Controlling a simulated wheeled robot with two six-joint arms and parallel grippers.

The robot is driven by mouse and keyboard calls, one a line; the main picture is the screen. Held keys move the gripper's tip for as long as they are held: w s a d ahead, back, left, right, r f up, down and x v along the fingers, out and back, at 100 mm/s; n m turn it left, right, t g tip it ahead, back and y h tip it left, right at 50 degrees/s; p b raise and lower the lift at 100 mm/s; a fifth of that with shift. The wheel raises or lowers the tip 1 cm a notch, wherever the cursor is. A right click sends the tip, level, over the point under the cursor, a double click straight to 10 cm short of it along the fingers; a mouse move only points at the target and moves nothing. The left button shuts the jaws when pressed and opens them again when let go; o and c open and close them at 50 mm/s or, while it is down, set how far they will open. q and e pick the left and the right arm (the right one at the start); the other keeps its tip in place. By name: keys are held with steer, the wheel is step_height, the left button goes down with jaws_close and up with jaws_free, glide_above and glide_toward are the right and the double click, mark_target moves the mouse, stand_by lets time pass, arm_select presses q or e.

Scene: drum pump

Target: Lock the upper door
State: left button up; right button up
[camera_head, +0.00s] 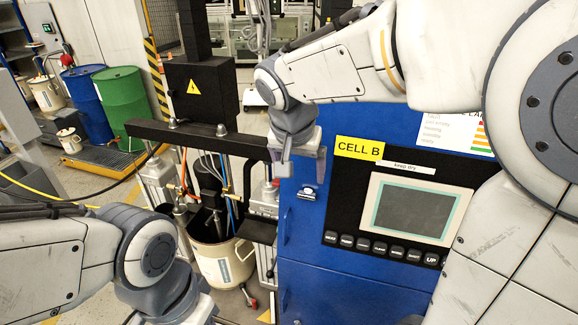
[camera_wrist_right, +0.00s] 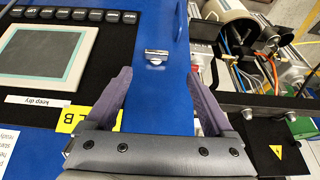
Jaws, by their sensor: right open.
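The upper door is the blue cabinet front (camera_head: 302,238); it looks closed, and its blue face also shows in the right wrist view (camera_wrist_right: 160,100). A small silver latch (camera_head: 307,193) sits near its left edge, below my right gripper (camera_head: 302,172). In the right wrist view the latch (camera_wrist_right: 156,57) lies just beyond and between the fingertips of that gripper (camera_wrist_right: 160,76). The right gripper is open, its dark fingers apart with nothing between them. Whether the latch is locked I cannot tell. My left arm enters at lower left; its gripper fingers are out of view.
A control panel with a screen (camera_head: 416,209) and several buttons is right of the latch, under the yellow CELL B label (camera_head: 359,148). Left of the cabinet stand a black crossbar (camera_head: 200,137) and a cream drum (camera_head: 222,263) with hoses.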

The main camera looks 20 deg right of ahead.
mark_target(307, 195)
steer(key=x, duration=0.2)
steer(key=p+x, duration=0.1)
steer(key=x, duration=0.5)
steer(key=shift+s+d+f+p, duration=0.1)
steer(key=shift+d+f+p, duration=0.1)
steer(key=shift+d+p, duration=0.15)
steer(key=shift+f, duration=0.25)
